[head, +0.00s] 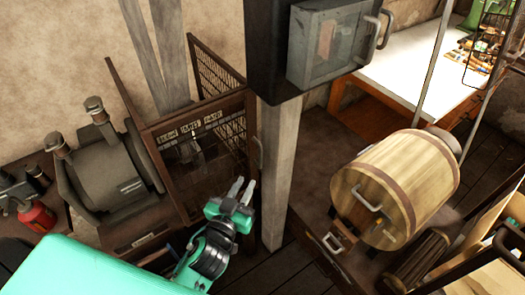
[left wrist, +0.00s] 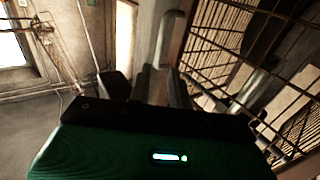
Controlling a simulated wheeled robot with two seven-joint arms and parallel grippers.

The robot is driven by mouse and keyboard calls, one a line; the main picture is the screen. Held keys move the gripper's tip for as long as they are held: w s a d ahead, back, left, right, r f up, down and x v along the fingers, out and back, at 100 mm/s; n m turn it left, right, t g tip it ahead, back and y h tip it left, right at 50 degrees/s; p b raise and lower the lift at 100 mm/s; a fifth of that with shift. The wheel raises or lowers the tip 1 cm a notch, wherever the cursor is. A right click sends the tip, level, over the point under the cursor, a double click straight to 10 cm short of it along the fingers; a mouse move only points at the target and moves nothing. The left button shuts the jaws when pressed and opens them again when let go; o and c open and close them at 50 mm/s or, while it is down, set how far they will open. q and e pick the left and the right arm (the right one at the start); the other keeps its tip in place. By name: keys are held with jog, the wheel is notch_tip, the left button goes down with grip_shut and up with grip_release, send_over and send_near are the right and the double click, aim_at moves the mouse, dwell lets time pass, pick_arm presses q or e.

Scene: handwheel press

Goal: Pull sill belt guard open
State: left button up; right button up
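The belt guard (head: 232,118) is a dark brown frame with wire mesh, left of the wooden post, and its mesh also fills the right of the left wrist view (left wrist: 212,52). Small labels on it are too small to read. A slim upright handle (head: 257,152) is at its right edge; in the left wrist view a rounded grey bar (left wrist: 169,40) rises just beyond the fingers. My left gripper (head: 243,187) is just below and left of the handle, its two fingers apart with nothing between them. It also shows in the left wrist view (left wrist: 164,86). My right gripper is out of view.
A wooden post (head: 272,190) stands close right of the gripper, under a dark box (head: 325,45) with a handle. A wooden barrel (head: 400,190) is at the right, a grey machine (head: 108,170) at the left. Dark floor shows between.

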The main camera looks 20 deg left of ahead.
aim_at(260, 165)
pick_arm(q)
jog(key=w+p, duration=0.1)
jog(key=w, duration=0.2)
jog(key=w+p, duration=0.1)
jog(key=w, duration=0.3)
jog(key=w+p, duration=0.1)
jog(key=w, duration=0.3)
jog(key=shift+w+d+p, duration=0.25)
jog(key=shift+d+p, duration=0.1)
jog(key=shift+d, duration=0.05)
jog(key=shift+w+f, duration=0.1)
jog(key=shift+w, duration=0.8)
grip_shut()
